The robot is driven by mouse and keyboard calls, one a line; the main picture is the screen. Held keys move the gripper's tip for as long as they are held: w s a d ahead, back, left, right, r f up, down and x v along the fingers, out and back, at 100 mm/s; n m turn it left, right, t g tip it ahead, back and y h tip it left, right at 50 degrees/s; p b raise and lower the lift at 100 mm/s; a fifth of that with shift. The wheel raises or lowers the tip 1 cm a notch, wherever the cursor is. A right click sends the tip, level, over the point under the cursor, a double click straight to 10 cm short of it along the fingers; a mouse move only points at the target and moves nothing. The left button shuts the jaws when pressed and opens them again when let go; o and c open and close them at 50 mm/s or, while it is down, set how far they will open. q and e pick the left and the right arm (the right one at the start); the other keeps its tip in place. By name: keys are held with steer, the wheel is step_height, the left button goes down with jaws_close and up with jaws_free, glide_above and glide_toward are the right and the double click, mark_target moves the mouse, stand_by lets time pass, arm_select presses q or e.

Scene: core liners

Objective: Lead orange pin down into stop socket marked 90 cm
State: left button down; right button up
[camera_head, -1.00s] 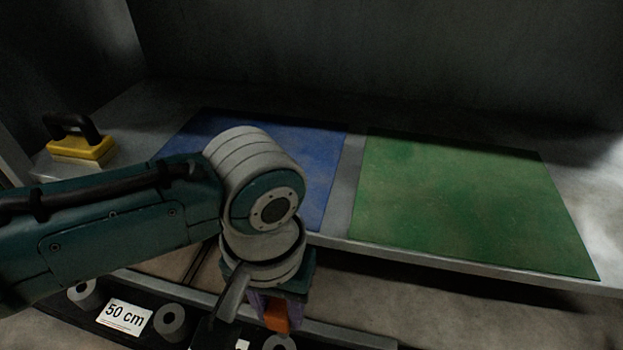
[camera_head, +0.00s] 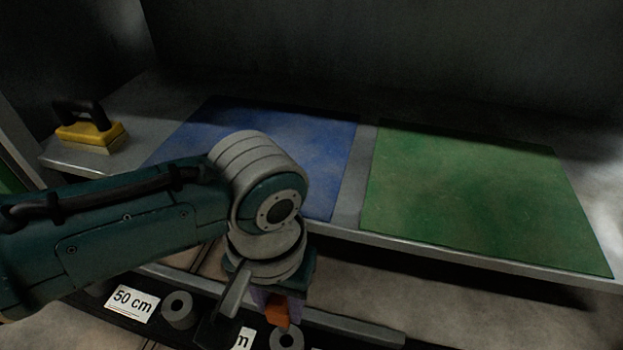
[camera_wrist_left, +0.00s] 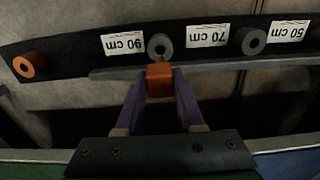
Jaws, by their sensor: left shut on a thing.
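My left gripper (camera_head: 275,304) is shut on an orange block-shaped piece, the orange pin (camera_head: 278,313); the pin also shows between the purple fingers in the left wrist view (camera_wrist_left: 160,79). The labels are upside down there. The 90 cm label (camera_wrist_left: 124,43) lies on a dark strip between a grey ring socket (camera_wrist_left: 159,46) and an orange ring (camera_wrist_left: 29,66). The pin is just short of that grey ring in this view; its height above the strip cannot be told. Which ring belongs to the 90 cm label is unclear. My right gripper is not in view.
The dark strip also bears the 70 cm label (camera_wrist_left: 207,36), the 50 cm label (camera_head: 132,302) and another grey ring (camera_wrist_left: 250,40). A grey rail runs along it. Behind is a bench with a blue mat (camera_head: 320,150), a green mat (camera_head: 480,200) and a yellow handled tool (camera_head: 90,135).

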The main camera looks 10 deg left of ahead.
arm_select(q)
steer(key=shift+f+b, duration=0.55)
steer(key=shift+f, duration=0.3)
steer(key=shift+f+b, duration=2.45)
steer(key=shift+f, duration=0.75)
steer(key=shift+c, duration=2.2)
jaws_free()
step_height(320, 180, up, 10)
steer(key=p, duration=0.9)
